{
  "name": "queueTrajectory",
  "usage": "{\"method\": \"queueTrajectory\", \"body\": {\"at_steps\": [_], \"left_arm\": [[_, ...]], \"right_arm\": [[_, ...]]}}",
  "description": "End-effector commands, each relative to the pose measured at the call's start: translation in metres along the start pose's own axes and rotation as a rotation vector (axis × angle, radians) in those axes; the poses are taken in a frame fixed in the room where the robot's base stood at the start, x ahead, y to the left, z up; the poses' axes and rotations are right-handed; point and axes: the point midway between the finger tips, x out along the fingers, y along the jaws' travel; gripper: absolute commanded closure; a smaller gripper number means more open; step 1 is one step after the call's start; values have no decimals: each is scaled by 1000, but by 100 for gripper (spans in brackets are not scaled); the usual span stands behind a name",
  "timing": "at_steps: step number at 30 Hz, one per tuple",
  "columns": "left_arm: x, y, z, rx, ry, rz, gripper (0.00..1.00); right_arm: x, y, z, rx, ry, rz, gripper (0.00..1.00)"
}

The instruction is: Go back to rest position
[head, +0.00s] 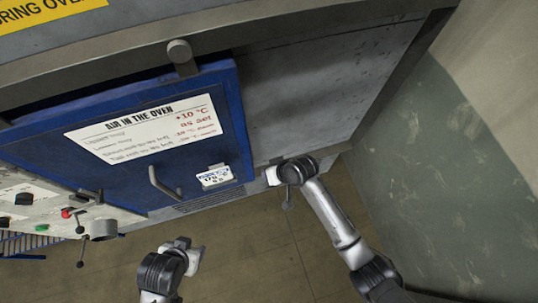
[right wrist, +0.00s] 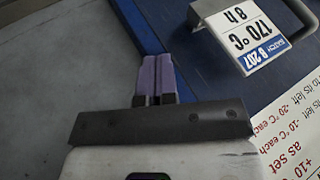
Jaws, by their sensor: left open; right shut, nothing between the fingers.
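My left gripper (head: 192,252) shows at the bottom of the head view, in front of the oven and below its door, clear of the door handle. It is open, with nothing seen in it. My right gripper (head: 272,176) is close to the lower right corner of the blue oven door (head: 228,120). In the right wrist view its two purple fingers (right wrist: 157,76) are shut together and empty, near the door's edge. I cannot tell whether they touch the door.
The door carries a bent handle (head: 163,185), a white notice (head: 150,130) and a small batch card (head: 215,176). A control panel with knobs (head: 50,215) stands at the left. The floor (head: 245,255) below the oven looks clear.

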Motion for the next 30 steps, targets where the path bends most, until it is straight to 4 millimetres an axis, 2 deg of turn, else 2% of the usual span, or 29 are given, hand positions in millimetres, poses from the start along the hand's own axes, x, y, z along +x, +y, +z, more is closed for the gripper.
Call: {"method": "queueTrajectory", "body": {"at_steps": [8,11,14,17,20,23,24,27,30], "left_arm": [[0,-1,0,3,-1,-2,41],[0,-1,0,2,-1,-2,41],[0,0,0,0,-1,0,41],[0,1,0,-3,0,2,41],[-2,2,-1,-6,0,5,41],[-7,3,-3,-10,1,8,41],[-10,3,-4,-10,1,9,41],[-16,2,-6,-10,1,8,41],[-21,2,-7,-10,1,8,41]], "right_arm": [[-3,3,7,-30,-45,19,100],[-18,5,4,-110,-69,96,100],[-54,4,-17,-182,-16,186,100],[-103,6,-42,-224,74,289,100],[-152,11,-45,-217,153,384,100],[-198,19,-25,-167,210,474,100],[-215,23,-10,-136,227,509,100],[-250,31,33,-53,243,581,100],[-271,34,78,16,225,620,100]]}}
